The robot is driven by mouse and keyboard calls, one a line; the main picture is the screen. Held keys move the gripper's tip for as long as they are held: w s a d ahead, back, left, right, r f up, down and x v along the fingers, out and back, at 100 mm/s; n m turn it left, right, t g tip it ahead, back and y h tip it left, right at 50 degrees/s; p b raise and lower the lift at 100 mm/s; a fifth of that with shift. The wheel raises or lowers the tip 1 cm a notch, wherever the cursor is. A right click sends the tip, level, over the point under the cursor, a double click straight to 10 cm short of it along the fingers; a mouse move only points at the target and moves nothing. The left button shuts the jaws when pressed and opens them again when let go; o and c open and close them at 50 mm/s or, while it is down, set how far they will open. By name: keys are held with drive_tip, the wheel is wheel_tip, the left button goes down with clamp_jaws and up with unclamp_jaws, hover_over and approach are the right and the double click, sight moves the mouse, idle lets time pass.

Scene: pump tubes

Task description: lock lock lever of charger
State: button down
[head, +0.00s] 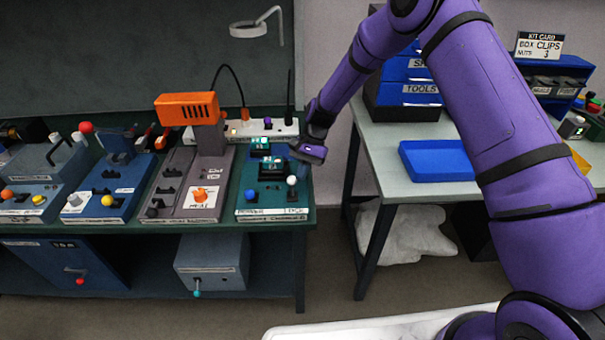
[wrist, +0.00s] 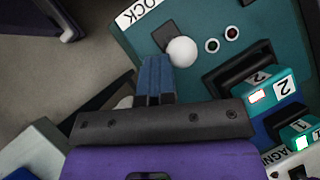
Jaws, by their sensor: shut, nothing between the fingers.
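The charger is a teal box (head: 272,212) at the right end of the bench in the head view, and its teal top (wrist: 140,45) fills much of the wrist view. Its lock lever has a white ball knob (head: 292,180), which also shows in the wrist view (wrist: 182,51) beside a dark slot near the word "LOCK". My gripper (head: 298,157) is shut and empty at the charger's right rear. In the wrist view its blue fingertips (wrist: 156,62) are just left of the white knob; I cannot tell whether they touch. The lever's shaft is mostly hidden under the knob.
Two teal packs marked 2 (wrist: 270,90) and 1 (wrist: 298,136) sit in the charger beside the lever. A blue knob (head: 251,196) is at its front left. A grey device with an orange head (head: 187,108) stands left. A gap separates the bench from the right table (head: 380,160).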

drive_tip(key=shift+a+r, duration=0.1)
drive_tip(key=shift+r, duration=0.7)
